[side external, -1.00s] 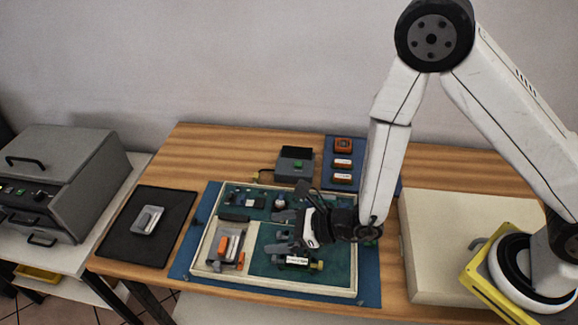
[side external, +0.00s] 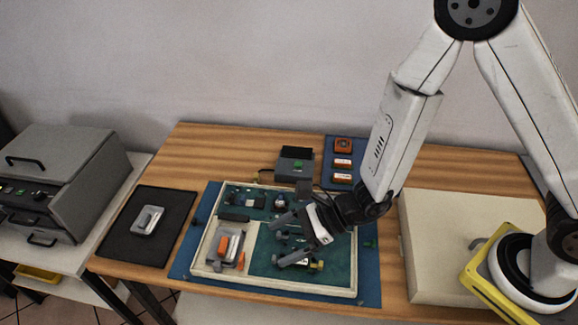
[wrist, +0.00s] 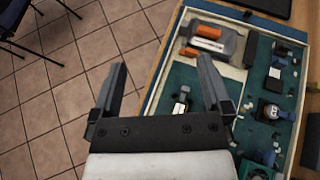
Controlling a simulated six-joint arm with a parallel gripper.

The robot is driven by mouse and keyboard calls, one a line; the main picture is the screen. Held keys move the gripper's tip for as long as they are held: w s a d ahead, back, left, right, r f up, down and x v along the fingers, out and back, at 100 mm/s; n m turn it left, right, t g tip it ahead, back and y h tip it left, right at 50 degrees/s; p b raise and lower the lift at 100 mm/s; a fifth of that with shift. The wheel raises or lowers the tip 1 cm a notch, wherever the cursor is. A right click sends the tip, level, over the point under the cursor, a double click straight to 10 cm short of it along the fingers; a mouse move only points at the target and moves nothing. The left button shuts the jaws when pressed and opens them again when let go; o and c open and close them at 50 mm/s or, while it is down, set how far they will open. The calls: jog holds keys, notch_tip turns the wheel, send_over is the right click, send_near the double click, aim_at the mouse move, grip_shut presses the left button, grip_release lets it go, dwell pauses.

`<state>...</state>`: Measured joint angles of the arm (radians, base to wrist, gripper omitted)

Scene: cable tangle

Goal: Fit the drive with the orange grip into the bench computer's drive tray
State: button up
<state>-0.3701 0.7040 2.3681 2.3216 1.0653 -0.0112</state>
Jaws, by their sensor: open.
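The bench computer is an open, cream-rimmed case (side external: 305,292) with a green board. At its left end is a grey drive tray (side external: 213,258), also in the wrist view (wrist: 229,45). A drive with an orange grip (side external: 224,246) lies at this tray; I cannot tell whether it is seated. Orange shows there in the wrist view too (wrist: 209,31), with a smaller orange piece (wrist: 188,52) at the near edge. My gripper (side external: 282,243) is open and empty, over the board to the right of the tray. Its two fingers show apart in the wrist view (wrist: 160,65).
A pale part with a yellow end (side external: 317,265) lies under my gripper. A black mat (side external: 126,245) with a grey metal piece (side external: 147,221) is at left. A grey device (side external: 294,166) and a blue mat with several orange items (side external: 343,163) stand behind. A cream box (side external: 450,245) is at right.

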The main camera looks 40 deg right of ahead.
jog(key=s+d+r+n+g+h, duration=0.3)
jog(key=s+d+n+g+h, duration=0.3)
jog(key=d+n, duration=0.45)
jog(key=w+d+r+n+t+h, duration=0.1)
jog(key=d+r+n+h, duration=0.1)
jog(key=d+n, duration=0.3)
jog(key=w+d+r+n+t+h, duration=0.1)
jog(key=d+r+n+t+h, duration=0.1)
jog(key=d+n, duration=0.4)
jog(key=d+h, duration=0.1)
jog(key=d, duration=0.2)
jog(key=shift+t+h, duration=0.3)
jog(key=shift+h, duration=0.1)
jog(key=shift+d, duration=0.1)
